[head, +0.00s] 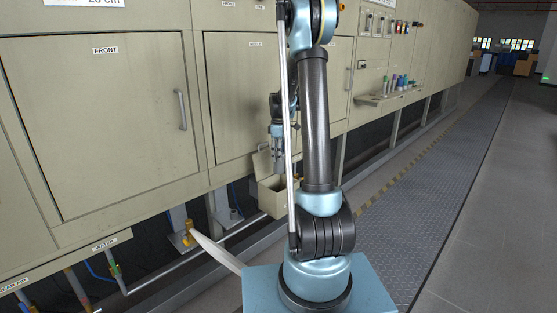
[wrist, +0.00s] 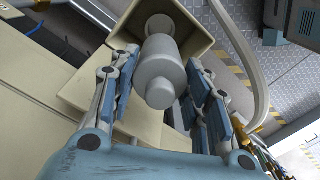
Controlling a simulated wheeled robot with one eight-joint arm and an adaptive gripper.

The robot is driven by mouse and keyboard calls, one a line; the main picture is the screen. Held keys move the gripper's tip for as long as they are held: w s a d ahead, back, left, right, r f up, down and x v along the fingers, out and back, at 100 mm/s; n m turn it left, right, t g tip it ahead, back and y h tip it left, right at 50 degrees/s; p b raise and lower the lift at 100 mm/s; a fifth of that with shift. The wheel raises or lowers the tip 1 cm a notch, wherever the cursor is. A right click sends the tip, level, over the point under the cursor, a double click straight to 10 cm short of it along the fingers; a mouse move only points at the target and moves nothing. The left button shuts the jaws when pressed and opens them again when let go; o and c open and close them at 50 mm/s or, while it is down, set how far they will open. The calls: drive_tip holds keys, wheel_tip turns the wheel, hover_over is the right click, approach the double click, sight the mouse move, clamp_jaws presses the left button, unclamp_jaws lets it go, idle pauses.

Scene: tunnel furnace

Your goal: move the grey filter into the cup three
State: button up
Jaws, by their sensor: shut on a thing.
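The grey filter (wrist: 158,80) is a stepped cylinder between the two fingers of my gripper (wrist: 165,98) in the wrist view. The gripper is shut on it. Behind its far end is the open mouth of a beige box (wrist: 118,45); how deep the filter sits in it I cannot tell. In the head view my gripper (head: 279,168) points down just above this open box (head: 272,199), and the filter cannot be made out. I cannot pick out cup three; small coloured items stand on a shelf (head: 380,99) further right.
The beige furnace wall (head: 110,130) with doors and handles runs along the left. The box's raised lid (head: 262,160) is close beside my gripper. A pipe (head: 180,255) runs low along the wall. The metal walkway (head: 425,180) on the right is clear.

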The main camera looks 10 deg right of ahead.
drive_tip(key=shift+r, duration=3.6)
drive_tip(key=s+d, duration=0.6)
drive_tip(key=s, duration=0.2)
drive_tip(key=shift+a, duration=0.1)
